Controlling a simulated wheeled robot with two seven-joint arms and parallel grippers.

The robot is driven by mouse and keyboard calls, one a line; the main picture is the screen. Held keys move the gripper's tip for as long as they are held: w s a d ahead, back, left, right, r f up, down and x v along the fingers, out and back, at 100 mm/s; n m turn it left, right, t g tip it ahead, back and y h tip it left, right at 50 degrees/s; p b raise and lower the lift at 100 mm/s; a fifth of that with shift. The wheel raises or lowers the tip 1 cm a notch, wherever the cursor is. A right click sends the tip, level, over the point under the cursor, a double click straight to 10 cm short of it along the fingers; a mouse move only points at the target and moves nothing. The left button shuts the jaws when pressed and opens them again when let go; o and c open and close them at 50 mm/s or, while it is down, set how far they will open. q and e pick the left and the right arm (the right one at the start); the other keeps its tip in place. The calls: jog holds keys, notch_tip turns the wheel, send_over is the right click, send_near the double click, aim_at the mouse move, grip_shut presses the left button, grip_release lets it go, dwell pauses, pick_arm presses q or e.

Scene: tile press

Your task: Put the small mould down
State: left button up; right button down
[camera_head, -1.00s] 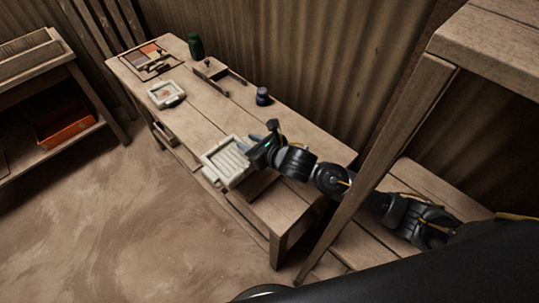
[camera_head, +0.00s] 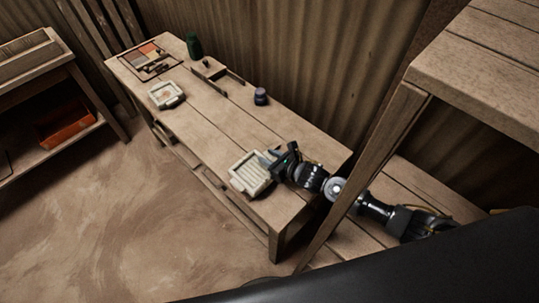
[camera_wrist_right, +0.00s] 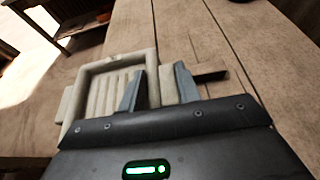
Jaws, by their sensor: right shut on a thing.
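The small mould (camera_head: 239,180) is a pale, square frame with a ribbed inside. It is at the near right part of the bench, close to the front edge, and looks level. My right gripper (camera_head: 270,158) is shut on its right side. In the right wrist view the mould (camera_wrist_right: 104,92) shows with a pale lug between the two grey fingers (camera_wrist_right: 160,88). I cannot tell for sure whether its underside touches the bench top. My left gripper is not in view.
The wooden bench (camera_head: 205,128) holds another pale mould (camera_head: 160,90), a tile tray (camera_head: 150,58), a green bottle (camera_head: 194,46), a wooden fixture (camera_head: 213,72) and a dark jar (camera_head: 261,96). A wooden shelf post (camera_head: 375,150) stands near my right arm. The bench middle is clear.

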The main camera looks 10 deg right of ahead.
jog(key=shift+f, duration=0.1)
jog(key=c, duration=1)
grip_release()
jog(key=b+v, duration=0.2)
jog(key=v, duration=1)
jog(key=shift+b, duration=0.35)
jog(key=shift+w, duration=0.1)
